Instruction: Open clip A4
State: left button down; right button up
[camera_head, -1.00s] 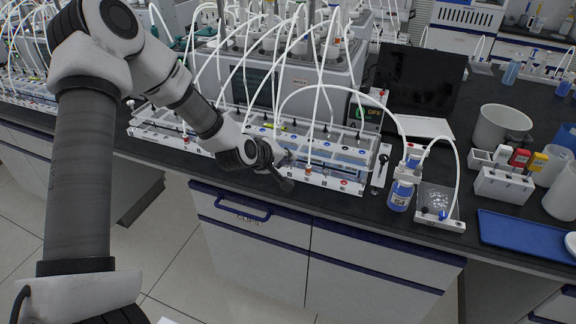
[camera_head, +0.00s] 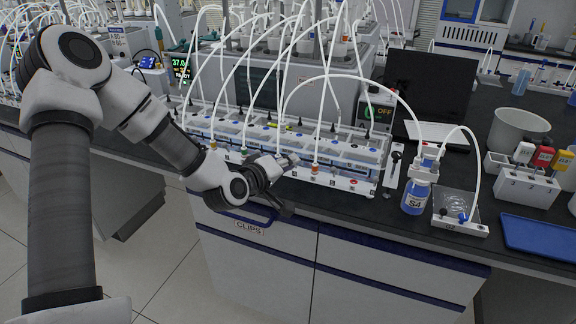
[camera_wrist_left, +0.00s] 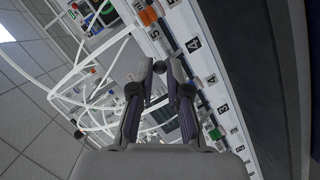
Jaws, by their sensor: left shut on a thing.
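My left gripper (camera_head: 288,163) is at the front rail of the white tube rack (camera_head: 345,184), just left of an orange-capped tube fitting (camera_head: 315,167). In the left wrist view its two dark fingers (camera_wrist_left: 163,75) point at the rail, next to a label reading 4 (camera_wrist_left: 193,45). The gripper is shut on a small part there, likely the clip at position 4. The fingers mostly hide that part, and I cannot tell whether the clip is open. The row letter is not readable. My right gripper is out of view.
White tubes arch over the rack. A drawer marked CLIPS (camera_head: 250,231) lies below the bench edge.

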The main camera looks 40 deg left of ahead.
pick_arm(q)
jog(key=c, duration=1.1)
grip_release()
jog(key=shift+w, duration=0.1)
jog(key=shift+c, duration=0.2)
jog(key=v, duration=0.7)
jog(key=shift+s, duration=0.25)
